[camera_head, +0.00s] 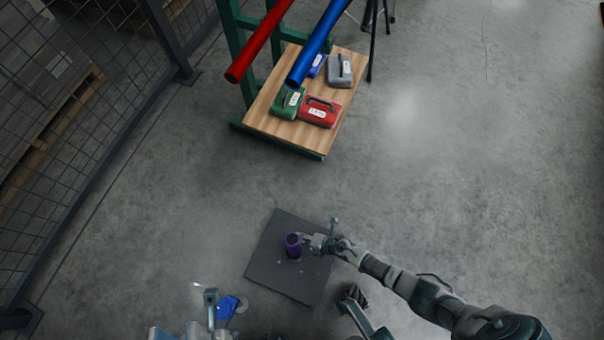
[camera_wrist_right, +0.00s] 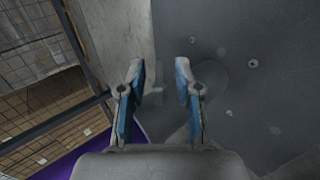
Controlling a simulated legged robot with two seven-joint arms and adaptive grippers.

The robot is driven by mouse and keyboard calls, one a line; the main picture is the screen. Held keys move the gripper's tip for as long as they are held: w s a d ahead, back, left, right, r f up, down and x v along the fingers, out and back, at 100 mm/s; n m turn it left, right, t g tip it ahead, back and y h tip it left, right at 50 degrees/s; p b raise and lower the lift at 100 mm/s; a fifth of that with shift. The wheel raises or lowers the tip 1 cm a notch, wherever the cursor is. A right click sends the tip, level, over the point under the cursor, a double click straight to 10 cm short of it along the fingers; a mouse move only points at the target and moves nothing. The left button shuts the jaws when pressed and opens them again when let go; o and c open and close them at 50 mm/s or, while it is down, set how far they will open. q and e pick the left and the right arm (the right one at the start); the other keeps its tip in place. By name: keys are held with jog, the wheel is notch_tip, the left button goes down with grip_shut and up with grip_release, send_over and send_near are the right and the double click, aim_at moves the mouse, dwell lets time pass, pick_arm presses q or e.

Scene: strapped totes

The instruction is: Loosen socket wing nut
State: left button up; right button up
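A purple socket (camera_head: 293,246) stands upright on a dark square plate (camera_head: 270,281) on the floor. In the right wrist view a purple surface (camera_wrist_right: 62,166) shows at the lower left, partly behind my gripper body. My right gripper (camera_head: 309,240) is close beside the socket's top on its right side. In the wrist view my right gripper (camera_wrist_right: 160,70) has its two blue-padded fingers apart, with a small grey part (camera_wrist_right: 155,96) visible between them. I cannot make out the wing nut's shape. My left gripper (camera_head: 211,297) is low at the left, its finger opening too small to tell.
A wooden-topped stand (camera_head: 278,133) with green legs holds several cases, including a red one (camera_head: 319,112). A red tube (camera_head: 256,45) and a blue tube (camera_head: 318,45) extend above it. A wire fence (camera_head: 95,130) runs along the left. The floor on the right is clear.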

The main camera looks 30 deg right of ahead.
grip_shut()
jog(key=shift+s+a+f, duration=0.1)
jog(key=shift+a, duration=0.1)
jog(key=shift+s+a+f+b, duration=0.15)
jog(key=shift+s+f+b, duration=0.2)
jog(key=shift+b, duration=0.3)
jog(key=shift+t+y+b, duration=0.55)
jog(key=shift+t+y, duration=0.05)
jog(key=shift+w+t+y, duration=0.1)
jog(key=shift+t+y, duration=0.6)
jog(key=shift+t, duration=0.4)
jog(key=shift+d, duration=0.2)
grip_release()
